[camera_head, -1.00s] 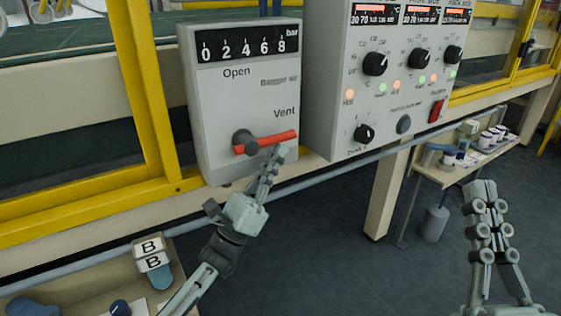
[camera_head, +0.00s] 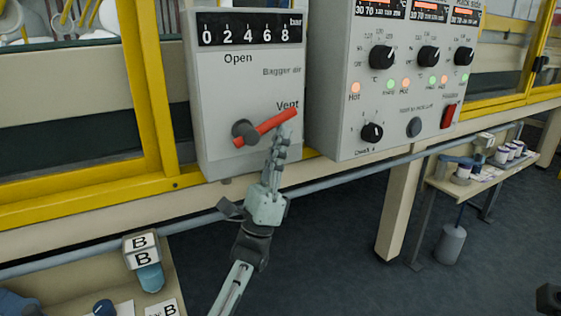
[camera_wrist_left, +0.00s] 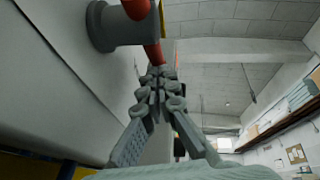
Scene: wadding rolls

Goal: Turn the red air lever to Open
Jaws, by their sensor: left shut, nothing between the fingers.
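The red air lever (camera_head: 268,126) sits on a grey hub (camera_head: 243,132) on the grey-white air panel (camera_head: 215,95). It slopes from the hub up to the right, with its tip just below the word "Vent". "Open" is printed above the hub, under the bar scale. My left gripper (camera_head: 285,132) is shut and empty, its fingertips at the underside of the lever near its outer end. In the left wrist view the lever (camera_wrist_left: 153,52) runs right by the closed fingertips (camera_wrist_left: 158,75); they look in contact, though I cannot be sure. My right gripper is out of view.
A second panel with black knobs (camera_head: 382,57) and a red switch (camera_head: 448,116) stands just right. A yellow frame post (camera_head: 145,85) is at the left. A rail (camera_head: 340,183) runs below the panels. Blocks marked B (camera_head: 142,250) stand at lower left.

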